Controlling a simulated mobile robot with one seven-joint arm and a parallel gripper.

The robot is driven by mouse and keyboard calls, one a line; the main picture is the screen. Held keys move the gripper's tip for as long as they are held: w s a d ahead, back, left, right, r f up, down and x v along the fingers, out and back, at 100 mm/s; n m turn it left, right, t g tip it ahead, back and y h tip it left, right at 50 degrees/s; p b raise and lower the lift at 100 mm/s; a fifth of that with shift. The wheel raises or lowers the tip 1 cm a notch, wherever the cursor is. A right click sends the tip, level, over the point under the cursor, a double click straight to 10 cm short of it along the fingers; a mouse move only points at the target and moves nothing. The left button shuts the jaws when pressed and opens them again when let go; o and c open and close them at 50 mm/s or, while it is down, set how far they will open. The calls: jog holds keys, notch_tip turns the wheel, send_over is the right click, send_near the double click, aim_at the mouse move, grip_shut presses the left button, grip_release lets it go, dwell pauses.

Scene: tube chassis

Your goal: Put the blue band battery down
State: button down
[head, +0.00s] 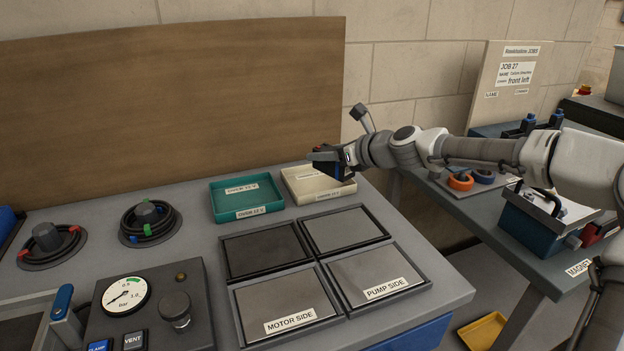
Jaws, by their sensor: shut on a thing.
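My gripper (325,163) is at the end of the arm reaching in from the right, over the cream tray (307,196) at the back of the bench. It is shut on a small dark piece with a blue part (322,156), which looks like the blue band battery. The fingers hide much of it. I cannot tell whether it touches the tray or hangs above it. A green tray (228,206) stands just left of the cream one and looks empty. Both trays carry small labels; the cream tray's is too small to read surely.
Four framed square plates lie in front of the trays, the near two marked MOTOR SIDE (285,305) and PUMP SIDE (375,275). A wooden board (170,100) stands behind. A second table (540,265) is at right.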

jog(key=b, duration=0.2)
send_over(312, 183)
notch_tip(312, 183, down, 6)
jog(key=shift+f+b, duration=0.5)
jog(key=shift+f, duration=1.4)
jog(key=shift+f, duration=0.1)
jog(key=shift+c, duration=1.2)
grip_release()
jog(key=shift+f, duration=0.15)
jog(key=shift+s+d+r, duration=0.2)
jog(key=shift+d+r, duration=0.05)
jog(key=shift+r, duration=0.05)
jog(key=p+v, duration=0.2)
jog(key=v, duration=0.9)
jog(key=shift+s+d+r, duration=0.1)
jog(key=shift+s+d, duration=0.05)
